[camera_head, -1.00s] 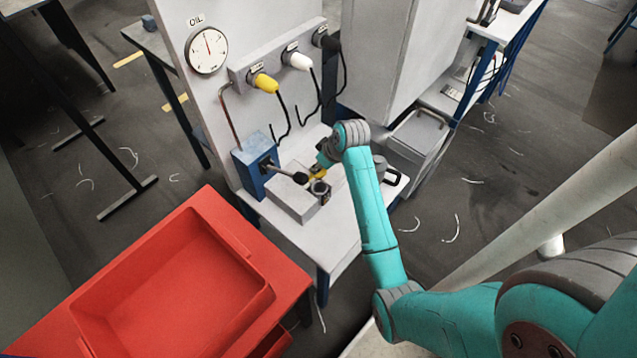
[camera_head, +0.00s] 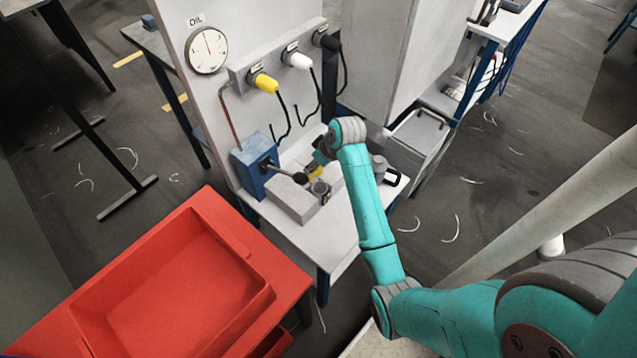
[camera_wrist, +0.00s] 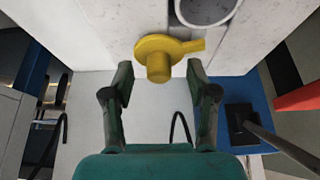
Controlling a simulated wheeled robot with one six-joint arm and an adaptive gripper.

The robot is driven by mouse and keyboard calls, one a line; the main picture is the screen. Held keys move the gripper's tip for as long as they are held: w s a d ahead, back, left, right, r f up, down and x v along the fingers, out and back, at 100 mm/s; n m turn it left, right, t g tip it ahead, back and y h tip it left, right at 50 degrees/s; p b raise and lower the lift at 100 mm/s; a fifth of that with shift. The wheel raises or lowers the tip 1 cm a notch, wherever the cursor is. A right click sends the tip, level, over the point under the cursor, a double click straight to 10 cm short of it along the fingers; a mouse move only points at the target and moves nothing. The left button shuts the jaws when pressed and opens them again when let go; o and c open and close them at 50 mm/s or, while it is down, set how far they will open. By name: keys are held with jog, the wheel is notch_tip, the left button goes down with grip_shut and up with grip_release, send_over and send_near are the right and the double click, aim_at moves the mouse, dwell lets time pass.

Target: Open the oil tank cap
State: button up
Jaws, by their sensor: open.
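A yellow cap (camera_wrist: 158,58) with a round disc, a short stem and a side tab sits against the pale tank block (camera_wrist: 100,25). In the head view the yellow cap (camera_head: 315,172) shows just below my gripper (camera_head: 323,157), partly covered by it. The block (camera_head: 291,201) also shows there. My gripper (camera_wrist: 160,76) is open in the wrist view, one finger on each side of the cap's stem. I cannot tell whether the fingers touch it. A grey round tube (camera_wrist: 205,8) with an open mouth stands beside the cap.
A grey canister (camera_head: 380,168) with a black handle is at right. A panel behind holds an oil gauge (camera_head: 207,50) and plugs. A red tray (camera_head: 245,312) lies in front left.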

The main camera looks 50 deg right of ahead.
jog(key=s+r, duration=0.2)
jog(key=s, duration=0.1)
jog(key=s+r, duration=0.1)
jog(key=s, duration=0.1)
jog(key=shift+s+d+r, duration=0.1)
jog(key=shift+s+r, duration=0.15)
jog(key=shift+r, duration=0.05)
dwell(0.4)
